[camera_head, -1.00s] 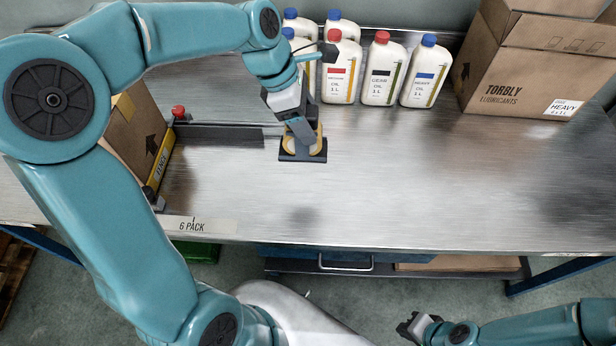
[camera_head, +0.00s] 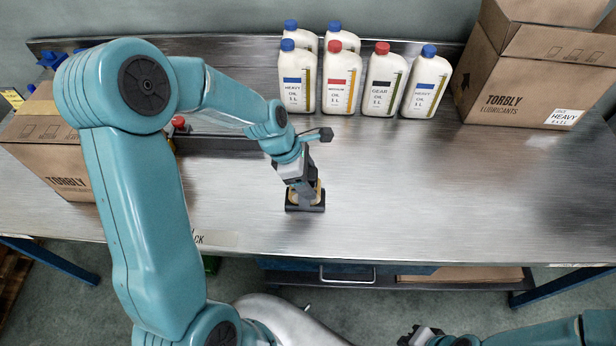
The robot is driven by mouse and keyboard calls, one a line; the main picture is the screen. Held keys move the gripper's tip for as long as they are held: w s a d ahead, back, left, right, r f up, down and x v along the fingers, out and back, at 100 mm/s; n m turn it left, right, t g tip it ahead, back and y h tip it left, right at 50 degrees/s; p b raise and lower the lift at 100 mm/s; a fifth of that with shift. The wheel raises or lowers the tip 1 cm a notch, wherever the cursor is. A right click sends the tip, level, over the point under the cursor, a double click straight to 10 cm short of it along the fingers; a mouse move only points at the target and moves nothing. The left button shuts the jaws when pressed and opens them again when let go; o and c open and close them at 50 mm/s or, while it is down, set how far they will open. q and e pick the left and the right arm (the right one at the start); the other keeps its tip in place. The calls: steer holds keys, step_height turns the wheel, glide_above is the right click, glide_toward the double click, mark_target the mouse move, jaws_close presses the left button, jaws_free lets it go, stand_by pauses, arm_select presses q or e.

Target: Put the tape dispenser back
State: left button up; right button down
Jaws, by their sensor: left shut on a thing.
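The tape dispenser (camera_head: 305,207) is a small dark base with a yellowish tape roll, at the middle of the steel table. My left gripper (camera_head: 306,190) is shut on it from above and partly hides it. The dispenser looks upright, at or just over the table top; I cannot tell whether it touches. My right gripper (camera_head: 418,336) shows at the bottom edge, low in front of the table and apart from everything; its fingers are too small and dark to read.
A Torbly carton (camera_head: 535,75) stands at the back right, another carton (camera_head: 50,150) at the left behind my arm. The steel table (camera_head: 430,180) is clear at centre right.

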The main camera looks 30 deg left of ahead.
arm_select(q)
steer(key=shift+s, duration=0.1)
steer(key=o, duration=0.5)
steer(key=shift+f, duration=0.1)
steer(key=o, duration=0.4)
steer(key=shift+o, duration=0.2)
steer(key=shift+r, duration=0.25)
steer(key=v, duration=1.2)
